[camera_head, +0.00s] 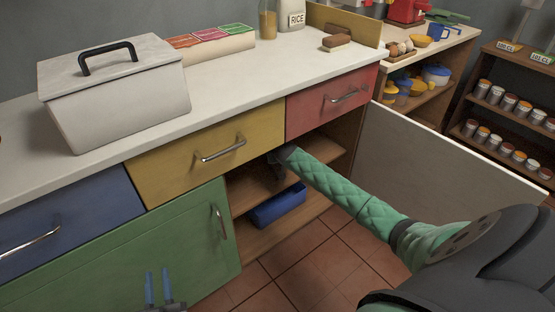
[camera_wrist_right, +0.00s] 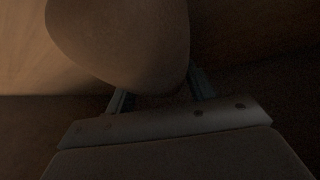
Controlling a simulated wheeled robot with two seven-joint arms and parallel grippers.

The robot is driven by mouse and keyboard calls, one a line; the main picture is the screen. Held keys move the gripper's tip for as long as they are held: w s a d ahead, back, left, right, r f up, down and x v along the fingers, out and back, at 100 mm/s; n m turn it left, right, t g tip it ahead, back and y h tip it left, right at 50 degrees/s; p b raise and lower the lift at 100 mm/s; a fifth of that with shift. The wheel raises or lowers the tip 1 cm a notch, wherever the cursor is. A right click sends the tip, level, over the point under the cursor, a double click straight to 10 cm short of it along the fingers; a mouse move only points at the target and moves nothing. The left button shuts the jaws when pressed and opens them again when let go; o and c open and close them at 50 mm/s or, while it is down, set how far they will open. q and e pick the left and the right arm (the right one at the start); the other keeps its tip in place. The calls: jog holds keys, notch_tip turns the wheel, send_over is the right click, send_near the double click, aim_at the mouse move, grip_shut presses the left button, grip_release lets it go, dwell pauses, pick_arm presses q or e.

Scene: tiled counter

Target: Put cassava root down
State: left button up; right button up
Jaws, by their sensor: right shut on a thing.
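The cassava root (camera_wrist_right: 125,35) is a brown, rounded thing filling the upper middle of the dim right wrist view. My right gripper (camera_wrist_right: 162,90) is shut on it, with one finger on each side. In the head view my right arm reaches into the open cabinet (camera_head: 250,222) under the red drawer. There the right gripper (camera_head: 279,172) is a dark shape in shadow, and the root cannot be made out. My left gripper (camera_head: 158,273) is at the bottom of the head view, with two blue fingers apart and nothing between them, in front of the green door.
A blue bin (camera_head: 278,207) lies on the lower cabinet shelf below my right gripper. The open cabinet door (camera_head: 440,150) stands to the right of my forearm. The yellow drawer (camera_head: 205,150) and red drawer (camera_head: 330,100) are shut above. A lidded box (camera_head: 115,105) stands on the counter.

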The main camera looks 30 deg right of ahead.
pick_arm(q)
jog(key=shift+r, duration=0.3)
jog(key=shift+f, duration=0.15)
pick_arm(e)
jog(key=shift+f, duration=0.1)
pick_arm(q)
jog(key=shift+f, duration=0.1)
pick_arm(e)
jog(key=o, duration=1.5)
jog(key=shift+c, duration=0.2)
jog(key=shift+s, duration=0.1)
jog(key=shift+s+r, duration=0.2)
jog(key=shift+r, duration=0.1)
jog(key=p+v, duration=0.1)
jog(key=v, duration=0.5)
jog(key=shift+a+r, duration=0.1)
jog(key=shift+a, duration=0.05)
pick_arm(q)
notch_tip(320, 180, down, 16)
jog(key=s+g+y, duration=0.1)
jog(key=s+g, duration=0.1)
jog(key=g, duration=0.3)
jog(key=shift+d+r+y, duration=0.2)
jog(key=shift+y, duration=0.1)
pick_arm(e)
jog(key=shift+s+r, duration=0.2)
jog(key=shift+s, duration=0.05)
